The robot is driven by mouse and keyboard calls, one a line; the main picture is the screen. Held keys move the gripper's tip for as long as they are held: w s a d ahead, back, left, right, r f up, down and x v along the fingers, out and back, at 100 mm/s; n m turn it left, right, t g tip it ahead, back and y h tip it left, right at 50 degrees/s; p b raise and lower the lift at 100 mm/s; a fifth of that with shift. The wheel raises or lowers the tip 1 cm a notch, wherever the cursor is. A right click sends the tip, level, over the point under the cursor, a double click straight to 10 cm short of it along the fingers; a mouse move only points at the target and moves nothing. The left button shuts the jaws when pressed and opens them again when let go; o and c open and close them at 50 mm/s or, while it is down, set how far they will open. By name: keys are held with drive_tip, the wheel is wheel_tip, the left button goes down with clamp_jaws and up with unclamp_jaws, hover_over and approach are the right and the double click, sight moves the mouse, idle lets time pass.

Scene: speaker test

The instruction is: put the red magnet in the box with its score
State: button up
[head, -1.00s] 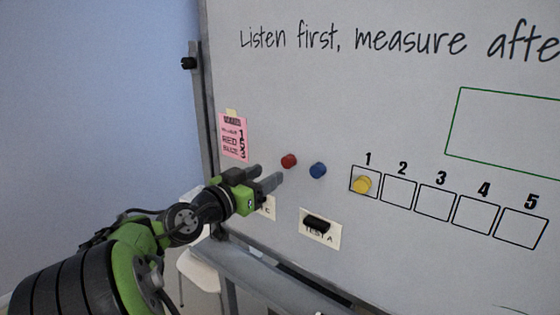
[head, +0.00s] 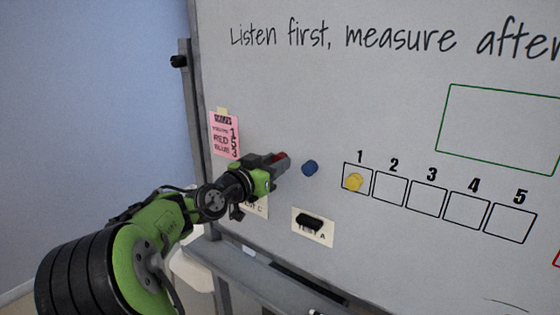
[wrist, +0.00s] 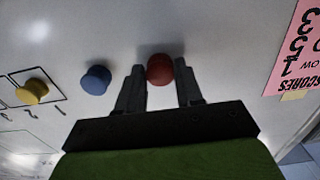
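The red magnet (wrist: 160,68) is on the whiteboard, between the two fingertips of my gripper (head: 283,162). In the wrist view the fingers are apart, one on each side of it, with narrow gaps. In the head view the red magnet (head: 279,156) is partly hidden by the fingers. The pink score note (head: 225,135) lists yellow 1, red 5, blue 3, in small print. Box 5 (head: 510,223) is the rightmost of the row of drawn boxes and is empty.
The blue magnet (head: 310,168) is just right of my gripper. The yellow magnet (head: 354,182) sits in box 1. A black item on a label (head: 313,224) is below. Boxes 2, 3 and 4 are empty. A tray ledge (head: 290,283) runs along the board's bottom.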

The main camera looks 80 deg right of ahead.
drive_tip(key=c, duration=0.5)
drive_tip(key=shift+o, duration=0.2)
drive_tip(key=shift+b, duration=0.3)
drive_tip(key=shift+r, duration=0.1)
drive_tip(key=shift+w+a, duration=0.15)
drive_tip(key=b+v, duration=0.1)
drive_tip(key=v, duration=0.5)
drive_tip(key=shift+a+b, duration=0.3)
drive_tip(key=shift+a, duration=0.05)
idle(0.6)
drive_tip(key=shift+w, duration=0.1)
